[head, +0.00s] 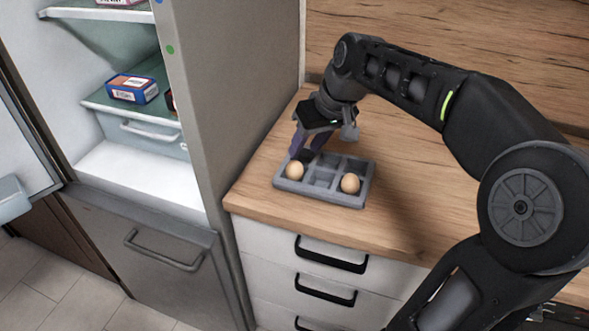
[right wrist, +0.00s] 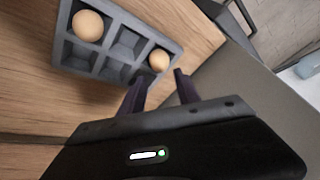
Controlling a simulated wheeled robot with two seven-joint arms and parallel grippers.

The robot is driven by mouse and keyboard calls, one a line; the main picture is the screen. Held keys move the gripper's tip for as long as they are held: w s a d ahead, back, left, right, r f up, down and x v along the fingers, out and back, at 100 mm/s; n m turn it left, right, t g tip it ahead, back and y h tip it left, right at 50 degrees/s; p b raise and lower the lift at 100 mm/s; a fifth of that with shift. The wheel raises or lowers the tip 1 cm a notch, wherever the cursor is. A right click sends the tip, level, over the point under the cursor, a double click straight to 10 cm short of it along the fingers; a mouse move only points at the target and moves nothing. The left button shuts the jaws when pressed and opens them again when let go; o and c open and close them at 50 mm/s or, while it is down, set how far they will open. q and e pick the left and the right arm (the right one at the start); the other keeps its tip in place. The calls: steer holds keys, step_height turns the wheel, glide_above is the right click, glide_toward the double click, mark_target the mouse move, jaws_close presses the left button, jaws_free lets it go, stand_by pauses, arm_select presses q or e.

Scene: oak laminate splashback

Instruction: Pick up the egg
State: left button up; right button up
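A grey egg tray (head: 322,196) with several square compartments lies on the wooden counter. One brown egg (head: 295,170) sits in its left front compartment, and another brown egg (head: 350,183) sits at its right end. My right gripper (head: 306,148) is above the tray's left end, pointing down, close behind the left egg. In the right wrist view, its two dark fingers (right wrist: 161,78) are apart with nothing between them. The nearer egg (right wrist: 159,60) shows just beyond the fingertips, and the other egg (right wrist: 88,26) is farther left. My left gripper is not in view.
An open fridge (head: 130,185) stands left of the counter, its grey side wall close to the tray. A blue box (head: 132,88) lies on a fridge shelf. The wooden splashback (head: 440,40) rises behind. The counter (head: 410,210) right of the tray is clear.

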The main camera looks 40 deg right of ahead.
mark_target(297, 163)
steer(key=shift+x, duration=0.9)
steer(key=shift+f, duration=0.1)
steer(key=x, duration=0.5)
steer(key=shift+f+p, duration=0.1)
steer(key=shift+p, duration=0.25)
steer(key=shift+c, duration=0.5)
jaws_close()
